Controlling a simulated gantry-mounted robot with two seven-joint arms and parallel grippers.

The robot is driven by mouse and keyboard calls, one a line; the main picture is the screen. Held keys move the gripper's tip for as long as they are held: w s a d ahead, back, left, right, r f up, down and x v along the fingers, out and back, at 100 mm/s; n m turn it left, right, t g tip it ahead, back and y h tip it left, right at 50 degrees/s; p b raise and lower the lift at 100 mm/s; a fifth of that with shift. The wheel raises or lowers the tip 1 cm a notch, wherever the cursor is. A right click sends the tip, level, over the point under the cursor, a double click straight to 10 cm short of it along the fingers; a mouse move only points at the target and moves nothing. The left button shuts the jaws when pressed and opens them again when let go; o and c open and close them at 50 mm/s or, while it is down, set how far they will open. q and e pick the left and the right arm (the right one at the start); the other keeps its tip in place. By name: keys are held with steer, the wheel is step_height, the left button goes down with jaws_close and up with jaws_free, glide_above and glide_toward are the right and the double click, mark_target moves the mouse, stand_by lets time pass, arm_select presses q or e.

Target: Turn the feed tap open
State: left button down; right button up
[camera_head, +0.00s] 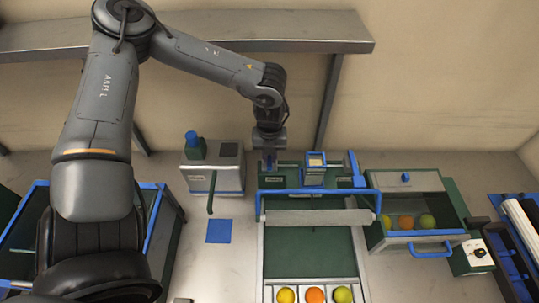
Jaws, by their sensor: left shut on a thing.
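My left gripper (269,157) points down at the back left of the green sorting machine (306,237). It is shut on a small blue part (269,167) that appears to be the feed tap's handle. The gripper hides most of this part, so its turn angle cannot be told. A blue upright lever (355,166) stands at the machine's back right, apart from the gripper. My right gripper is out of view.
A grey and green box with a blue knob (192,137) stands left of the machine, behind a blue square (219,231). A glass-topped drawer (415,211) with fruit is on the right. Three fruits, one an orange (314,295), lie in front. A shelf (260,32) spans the back wall.

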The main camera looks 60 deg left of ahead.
arm_select(q)
steer(key=n+b, duration=0.3)
steer(key=shift+f, duration=0.2)
steer(key=n+b, duration=0.2)
steer(key=n, duration=0.2)
steer(key=shift+n+b, duration=0.3)
steer(key=shift+b, duration=0.1)
steer(key=n+b, duration=0.2)
steer(key=n, duration=0.3)
steer(key=shift+b, duration=0.3)
steer(key=n+b, duration=0.1)
steer(key=n, duration=0.2)
steer(key=shift+r+n, duration=0.1)
steer(key=shift+n, duration=0.2)
steer(key=shift+n+b, duration=0.35)
steer(key=shift+n, duration=0.45)
steer(key=c, duration=1.1)
jaws_free()
